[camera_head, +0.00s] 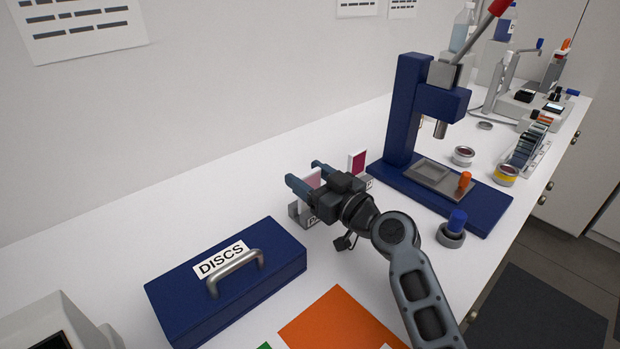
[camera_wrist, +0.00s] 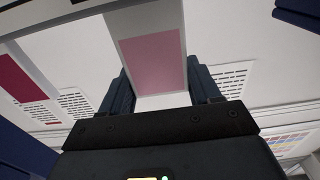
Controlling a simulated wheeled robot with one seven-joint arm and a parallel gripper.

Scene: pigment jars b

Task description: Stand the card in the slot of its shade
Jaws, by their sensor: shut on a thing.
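A white card with a pale pink patch (camera_head: 313,180) is between the fingers of my gripper (camera_head: 306,177). In the wrist view the pink card (camera_wrist: 152,62) fills the gap between my two fingers (camera_wrist: 160,88), which are shut on it. A grey slotted holder (camera_head: 298,214) with a partly hidden label stands on the bench below my gripper. A card with a dark magenta patch (camera_head: 357,162) stands upright at its right end; it also shows in the wrist view (camera_wrist: 22,78). My gripper hides most of the holder, so I cannot tell whether the pink card's lower edge is inside a slot.
A blue box labelled DISCS (camera_head: 228,287) stands in front to the left. A blue press (camera_head: 402,110) stands to the right, with a blue-topped grey piece (camera_head: 453,232) near its base. An orange sheet (camera_head: 338,322) lies at the front. The bench behind the DISCS box is clear.

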